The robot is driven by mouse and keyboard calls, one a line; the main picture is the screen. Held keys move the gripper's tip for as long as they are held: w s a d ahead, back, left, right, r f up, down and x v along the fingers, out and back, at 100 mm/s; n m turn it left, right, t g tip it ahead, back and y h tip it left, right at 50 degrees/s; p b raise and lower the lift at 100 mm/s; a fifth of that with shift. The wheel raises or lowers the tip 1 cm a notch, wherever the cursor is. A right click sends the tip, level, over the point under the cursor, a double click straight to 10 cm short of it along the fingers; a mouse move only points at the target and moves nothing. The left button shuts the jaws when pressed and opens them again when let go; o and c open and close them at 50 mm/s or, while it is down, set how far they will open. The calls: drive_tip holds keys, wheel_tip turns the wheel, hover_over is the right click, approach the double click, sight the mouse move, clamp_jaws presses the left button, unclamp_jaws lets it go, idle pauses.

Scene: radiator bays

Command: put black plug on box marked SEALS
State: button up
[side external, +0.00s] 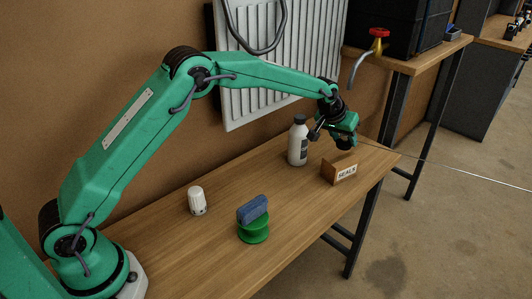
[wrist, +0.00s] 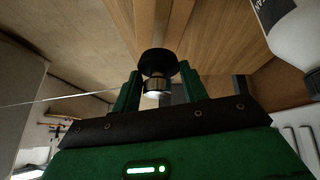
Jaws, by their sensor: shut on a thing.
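My gripper (side external: 343,137) is at the far end of the bench, above the small brown box marked SEALS (side external: 346,172). In the wrist view my gripper (wrist: 158,76) is shut on the black plug (wrist: 158,61), which has a dark round head and a shiny metal lower part. In the side view the plug is small and dark against the jaws and hard to make out. The gripper looks clear of the box, with a gap between them. I cannot tell whether the plug is exactly over the box top.
A white bottle with a grey cap (side external: 298,141) stands close left of my gripper. A radiator (side external: 275,80) hangs behind.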

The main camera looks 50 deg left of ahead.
sight(339, 145)
drive_tip(key=shift+f, duration=1.9)
drive_tip(key=shift+f, duration=0.35)
